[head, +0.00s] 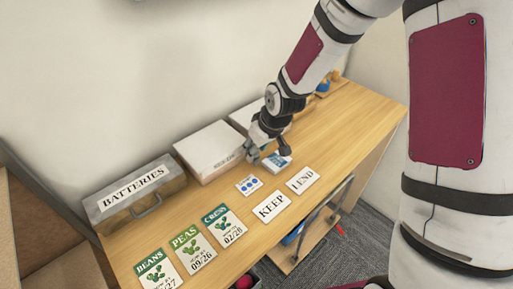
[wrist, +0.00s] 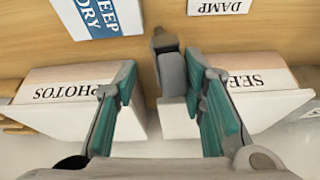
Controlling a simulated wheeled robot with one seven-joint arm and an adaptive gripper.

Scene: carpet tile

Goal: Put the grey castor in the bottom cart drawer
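My gripper (head: 267,153) is low over the wooden desktop, in front of the white boxes. In the wrist view my gripper (wrist: 160,85) is open, with its teal finger pads apart. A grey piece that looks like the castor (wrist: 172,72) lies between the fingers, close to the right finger. A gap shows between it and the left finger. In the head view I cannot pick the castor out from the gripper. The bottom cart drawer cannot be made out for certain; a wooden tray-like part (head: 284,262) shows below the desktop's front edge.
White boxes stand along the wall, labelled PHOTOS (wrist: 75,92) and SEE... (wrist: 250,80). A BATTERIES box (head: 120,205) stands at left. A KEEP DRY packet (head: 277,162), KEEP card (head: 271,206), LEND card (head: 303,180) and seed packets (head: 192,248) lie in front. Carpet (head: 345,255) lies below.

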